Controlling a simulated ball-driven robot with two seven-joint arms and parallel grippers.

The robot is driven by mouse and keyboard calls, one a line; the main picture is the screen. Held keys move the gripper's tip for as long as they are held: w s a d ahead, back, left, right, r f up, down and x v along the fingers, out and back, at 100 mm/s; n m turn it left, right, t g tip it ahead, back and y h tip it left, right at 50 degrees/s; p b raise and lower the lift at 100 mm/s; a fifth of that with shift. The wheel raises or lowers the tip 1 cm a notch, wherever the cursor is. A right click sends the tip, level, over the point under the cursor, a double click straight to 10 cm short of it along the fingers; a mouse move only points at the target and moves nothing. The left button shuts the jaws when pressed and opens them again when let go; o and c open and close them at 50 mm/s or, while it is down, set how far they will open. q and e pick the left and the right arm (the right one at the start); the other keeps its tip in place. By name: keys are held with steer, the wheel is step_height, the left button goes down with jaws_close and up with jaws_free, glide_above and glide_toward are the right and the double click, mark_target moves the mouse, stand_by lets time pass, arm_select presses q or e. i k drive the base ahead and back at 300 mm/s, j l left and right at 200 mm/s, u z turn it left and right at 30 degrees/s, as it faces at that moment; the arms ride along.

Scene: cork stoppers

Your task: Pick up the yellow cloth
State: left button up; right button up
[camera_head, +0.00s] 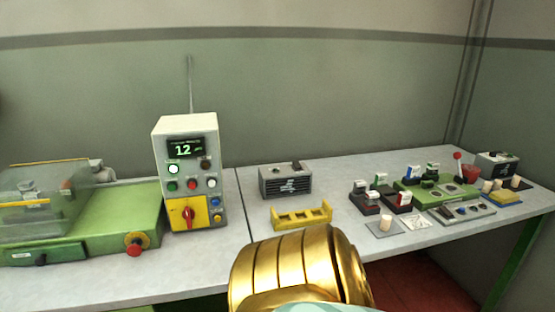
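A small flat yellow thing, which looks like the yellow cloth (505,196), lies near the right end of the grey bench, by the front edge. It has blue along its near side; I cannot tell whether that is part of it or something under it. No gripper fingers show in the view, so I cannot see whether either gripper is open or shut. Nothing is seen touching the cloth.
Cork stoppers (486,186) stand just behind the cloth. A grey strip (462,213) and green board (435,193) lie left of it. A yellow rack (302,216), grey box (286,183) and control box (186,160) stand further left. Bare bench (345,176) shows behind the middle.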

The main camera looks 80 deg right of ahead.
mark_target(505, 196)
steer(key=z, duration=4.3)
steer(key=i+l, duration=0.35)
steer(key=l+u, duration=0.05)
steer(key=l, duration=0.05)
